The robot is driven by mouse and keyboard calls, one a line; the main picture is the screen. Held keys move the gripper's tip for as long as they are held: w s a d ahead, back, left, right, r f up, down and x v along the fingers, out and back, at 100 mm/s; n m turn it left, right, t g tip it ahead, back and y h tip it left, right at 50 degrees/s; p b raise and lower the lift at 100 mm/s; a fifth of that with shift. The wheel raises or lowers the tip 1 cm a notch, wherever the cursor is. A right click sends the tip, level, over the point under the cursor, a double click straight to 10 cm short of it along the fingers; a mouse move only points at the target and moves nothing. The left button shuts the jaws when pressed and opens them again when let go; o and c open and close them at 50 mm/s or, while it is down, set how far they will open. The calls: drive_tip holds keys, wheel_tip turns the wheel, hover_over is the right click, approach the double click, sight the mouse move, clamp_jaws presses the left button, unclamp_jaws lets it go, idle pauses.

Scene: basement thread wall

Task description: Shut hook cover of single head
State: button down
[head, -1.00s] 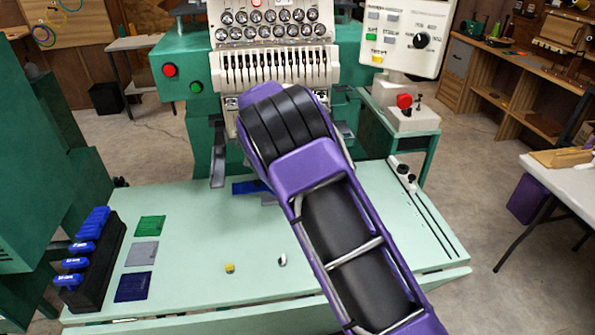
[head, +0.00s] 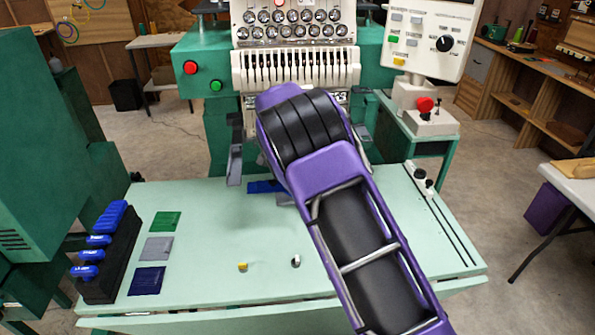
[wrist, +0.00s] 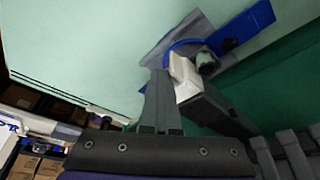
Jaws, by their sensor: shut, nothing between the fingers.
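The single head (head: 293,70) is a green and cream embroidery machine at the back of the pale green table. My arm crosses in front of its lower part in the head view and hides my gripper there. In the wrist view my gripper (wrist: 162,95) is shut and empty, its fingertips close beside a white block (wrist: 185,75). I cannot tell whether they touch. A dark grey arm (wrist: 215,108), a grey plate (wrist: 178,38) and a flat blue piece (wrist: 245,28) are around that block. The blue piece also shows in the head view (head: 262,187). I cannot tell which part is the hook cover.
On the table (head: 220,235) are a black rack with blue-handled tools (head: 108,255), coloured squares (head: 157,248), a small yellow piece (head: 243,267) and a small metal piece (head: 296,261). A control panel (head: 425,38) stands at right. The table's front middle is mostly clear.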

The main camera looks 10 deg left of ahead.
drive_tip(key=shift+a, duration=0.3)
